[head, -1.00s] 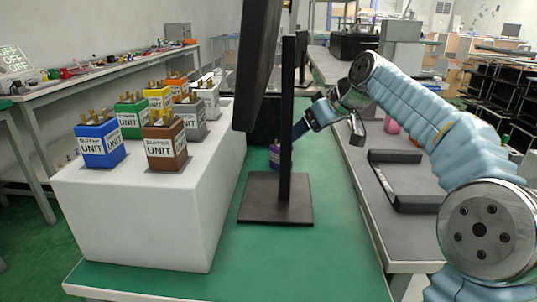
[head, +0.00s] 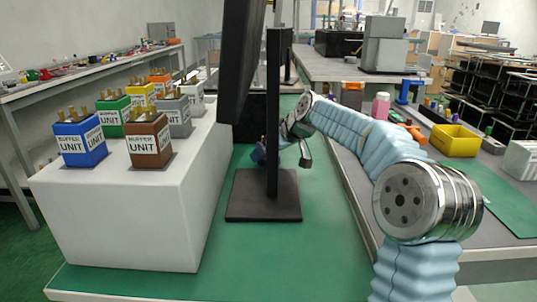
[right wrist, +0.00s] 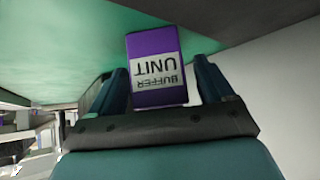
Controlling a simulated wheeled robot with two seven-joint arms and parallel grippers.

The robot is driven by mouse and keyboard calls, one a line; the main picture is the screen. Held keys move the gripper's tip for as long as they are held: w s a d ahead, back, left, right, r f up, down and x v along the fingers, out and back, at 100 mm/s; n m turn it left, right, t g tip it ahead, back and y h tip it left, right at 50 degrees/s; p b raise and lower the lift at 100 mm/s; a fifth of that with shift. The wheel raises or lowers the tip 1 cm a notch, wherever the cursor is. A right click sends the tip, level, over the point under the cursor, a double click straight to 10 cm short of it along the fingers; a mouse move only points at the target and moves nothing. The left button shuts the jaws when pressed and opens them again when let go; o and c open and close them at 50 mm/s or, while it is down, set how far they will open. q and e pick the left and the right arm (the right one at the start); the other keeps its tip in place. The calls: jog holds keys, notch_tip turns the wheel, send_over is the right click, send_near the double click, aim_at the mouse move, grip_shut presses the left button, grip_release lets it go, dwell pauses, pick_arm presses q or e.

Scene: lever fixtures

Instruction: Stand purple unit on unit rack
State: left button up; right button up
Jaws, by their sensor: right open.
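The purple unit (right wrist: 157,70) shows in the right wrist view with its white label upside down, between the two fingers of my right gripper (right wrist: 163,78). The jaws are open; I cannot tell whether either finger touches the unit. In the head view my right gripper is beyond the black post (head: 273,115), which hides much of it and the unit. A white block (head: 120,225) at left, likely the unit rack, bears several upright units, including blue (head: 80,140), brown (head: 149,141) and green (head: 112,115) ones. My left gripper is not in view.
The post's dark base (head: 263,200) stands on the green surface (head: 225,270) right of the white block. A tall black panel (head: 240,60) rises behind it. At right a grey bench holds a yellow bin (head: 455,140) and a pink bottle (head: 380,105).

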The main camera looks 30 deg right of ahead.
jog(key=shift+w+f, duration=0.1)
jog(key=shift+w, duration=0.05)
jog(key=c, duration=1.2)
